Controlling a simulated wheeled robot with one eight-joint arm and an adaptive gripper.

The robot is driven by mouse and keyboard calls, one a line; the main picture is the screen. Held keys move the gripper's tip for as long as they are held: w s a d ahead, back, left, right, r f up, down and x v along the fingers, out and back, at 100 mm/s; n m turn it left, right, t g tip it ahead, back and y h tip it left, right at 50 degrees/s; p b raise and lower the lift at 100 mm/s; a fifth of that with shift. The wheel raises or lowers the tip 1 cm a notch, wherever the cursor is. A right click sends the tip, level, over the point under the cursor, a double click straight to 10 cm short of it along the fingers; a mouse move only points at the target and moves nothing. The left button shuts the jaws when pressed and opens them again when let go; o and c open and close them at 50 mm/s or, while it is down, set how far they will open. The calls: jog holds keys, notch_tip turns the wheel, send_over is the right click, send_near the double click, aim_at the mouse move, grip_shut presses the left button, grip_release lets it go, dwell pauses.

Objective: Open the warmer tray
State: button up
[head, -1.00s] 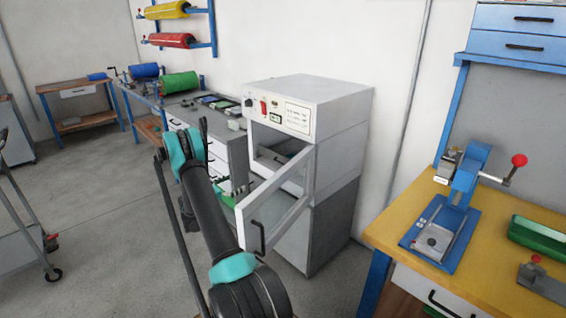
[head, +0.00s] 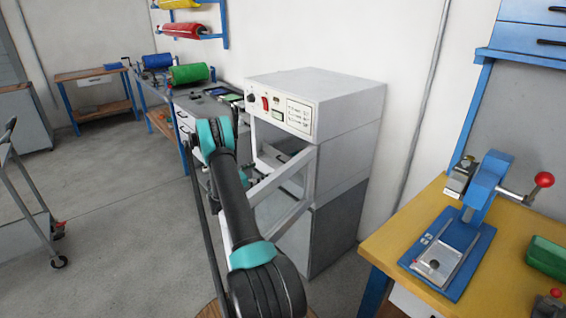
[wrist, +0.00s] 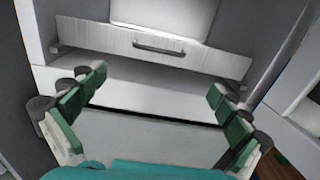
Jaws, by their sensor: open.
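The warmer (head: 345,120) is a white and grey cabinet with knobs and a label on its top panel. Its framed door (head: 283,183) hangs open toward me. In the wrist view the warmer tray (wrist: 205,58) is a pale, wide front panel inside the cabinet, with a dark bar handle (wrist: 157,47) at its middle. My gripper (wrist: 158,82) is open, its green-padded fingers spread apart on either side below the handle. Nothing is between the fingers, and they appear short of the handle.
A yellow-topped bench (head: 390,243) with a blue press (head: 480,195) stands at the right. A workbench with coloured rolls, including a green one (head: 190,74), is at the back left. A grey cart (head: 28,215) stands at the left. The floor between is clear.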

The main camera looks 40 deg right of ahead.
jog(key=d, duration=0.8)
jog(key=w+d, duration=0.1)
jog(key=d, duration=0.4)
jog(key=shift+c, duration=0.6)
jog(key=c, duration=1.2)
jog(key=shift+a, duration=0.1)
